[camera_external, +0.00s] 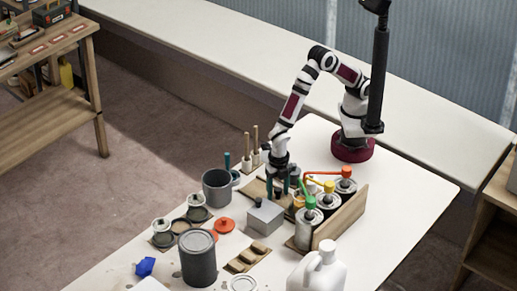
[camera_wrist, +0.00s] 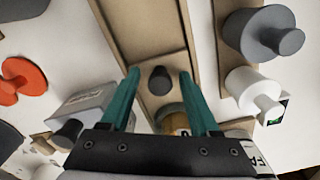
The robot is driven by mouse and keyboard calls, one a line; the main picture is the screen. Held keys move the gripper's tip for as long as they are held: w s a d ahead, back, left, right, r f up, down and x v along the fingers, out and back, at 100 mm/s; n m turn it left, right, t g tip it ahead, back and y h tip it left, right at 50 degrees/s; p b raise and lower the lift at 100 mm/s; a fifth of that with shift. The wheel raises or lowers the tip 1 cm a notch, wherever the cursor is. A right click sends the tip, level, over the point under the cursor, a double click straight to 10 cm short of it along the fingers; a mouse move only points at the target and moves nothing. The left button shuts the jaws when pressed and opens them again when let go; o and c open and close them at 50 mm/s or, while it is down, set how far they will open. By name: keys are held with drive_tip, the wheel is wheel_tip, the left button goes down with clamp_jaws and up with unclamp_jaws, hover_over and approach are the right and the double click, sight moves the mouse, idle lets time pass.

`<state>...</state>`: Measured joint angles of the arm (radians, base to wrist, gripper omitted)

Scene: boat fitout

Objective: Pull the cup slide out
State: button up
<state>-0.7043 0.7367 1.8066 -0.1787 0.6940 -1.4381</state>
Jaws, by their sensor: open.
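The cup slide (camera_wrist: 152,40) is a light wooden strip in a raised-edged wooden frame, running up the wrist view. A dark round knob (camera_wrist: 160,79) stands near its lower end. My gripper (camera_wrist: 159,73) is open, its two teal fingers either side of the knob. Gaps show between the knob and both fingers, so it is not gripped. In the external view my gripper (camera_external: 281,191) points down at the table between the grey box and the coloured-cap bottles. The slide is mostly hidden there by the gripper and nearby things.
A grey box (camera_external: 265,217) with a dark knob stands close by. Bottles with coloured caps (camera_external: 305,228) stand by a wooden board (camera_external: 342,217). An orange lid (camera_external: 223,225), a grey mug (camera_external: 217,188), a dark can (camera_external: 198,257) and a white jug (camera_external: 318,270) crowd the table.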

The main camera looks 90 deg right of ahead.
clamp_jaws()
idle(1.3)
